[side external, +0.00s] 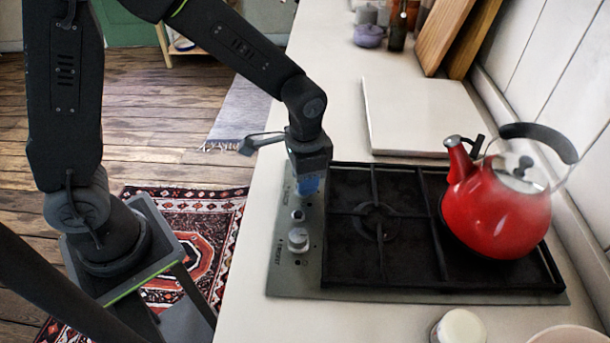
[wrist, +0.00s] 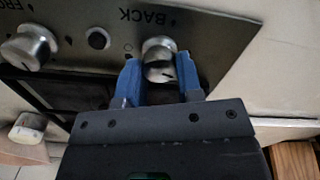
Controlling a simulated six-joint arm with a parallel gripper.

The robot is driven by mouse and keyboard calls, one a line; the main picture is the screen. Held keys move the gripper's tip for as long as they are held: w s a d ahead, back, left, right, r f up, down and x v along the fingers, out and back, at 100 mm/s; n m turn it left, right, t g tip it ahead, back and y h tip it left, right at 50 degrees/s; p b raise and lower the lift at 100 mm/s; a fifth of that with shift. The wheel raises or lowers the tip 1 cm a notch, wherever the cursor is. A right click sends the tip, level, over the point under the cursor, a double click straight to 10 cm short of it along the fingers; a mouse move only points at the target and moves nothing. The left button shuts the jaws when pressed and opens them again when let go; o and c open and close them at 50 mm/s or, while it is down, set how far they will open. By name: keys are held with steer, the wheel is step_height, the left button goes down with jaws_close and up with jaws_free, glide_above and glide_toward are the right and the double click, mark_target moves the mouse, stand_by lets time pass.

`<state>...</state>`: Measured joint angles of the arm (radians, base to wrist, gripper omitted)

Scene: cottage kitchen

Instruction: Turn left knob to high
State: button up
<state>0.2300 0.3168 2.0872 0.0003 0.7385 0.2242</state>
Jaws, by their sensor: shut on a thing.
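The stove's steel control panel (side external: 278,262) runs along the left side of the hob and carries two silver knobs. My gripper (side external: 308,188) points down over the far end of the panel and hides the far knob in the side view. In the wrist view the blue fingers are shut on a silver knob (wrist: 159,52), one on each side, by the printed word BACK. A dark mark shows on this knob's face. The other knob (side external: 298,240) stands free nearer the camera; it also shows in the wrist view (wrist: 30,46) at upper left.
A red kettle (side external: 495,210) stands on the right of the black grate (side external: 350,255). A pale board (side external: 410,115) lies beyond the hob. A small round button (wrist: 97,38) sits between the knobs. A white-lidded jar (side external: 460,326) stands in front of the hob.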

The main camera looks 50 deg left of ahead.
steer(key=shift+r+n, duration=0.1)
steer(key=shift+n, duration=1.5)
steer(key=shift+w, duration=0.1)
steer(key=o, duration=0.6)
steer(key=shift+o, duration=0.2)
step_height(320, 180, up, 14)
steer(key=s+a+r+n+t, duration=0.2)
steer(key=s+a+t, duration=0.3)
steer(key=s, duration=0.9)
steer(key=a, duration=0.3)
steer(key=shift+r+t, duration=0.25)
steer(key=shift+t, duration=0.05)
